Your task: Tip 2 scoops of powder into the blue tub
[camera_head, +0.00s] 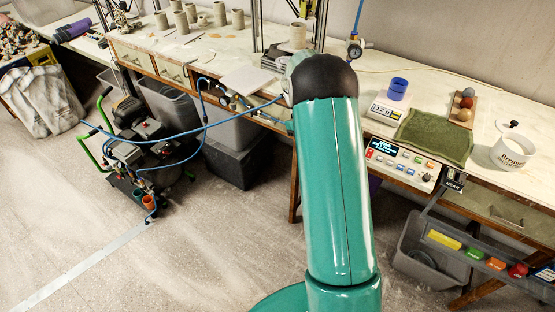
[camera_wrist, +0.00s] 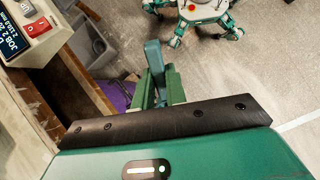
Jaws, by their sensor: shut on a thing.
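The blue tub (camera_head: 398,88) stands on a small white scale (camera_head: 386,112) with a display, on the bench right of my arm in the head view. A white tub (camera_head: 512,152) with dark lettering stands near the bench's right front; I cannot make out its contents. In the wrist view my gripper (camera_wrist: 158,88) has its green fingers shut on a blue-grey handle (camera_wrist: 153,55) that stands up between them. I cannot see a scoop bowl or any powder on it. In the head view my gripper is hidden behind my teal arm. Neither tub shows in the wrist view.
A green cloth (camera_head: 434,135) lies between the scale and the white tub. A control panel (camera_head: 401,164) with buttons sits at the bench front. A grey bin (camera_head: 432,250) is below.

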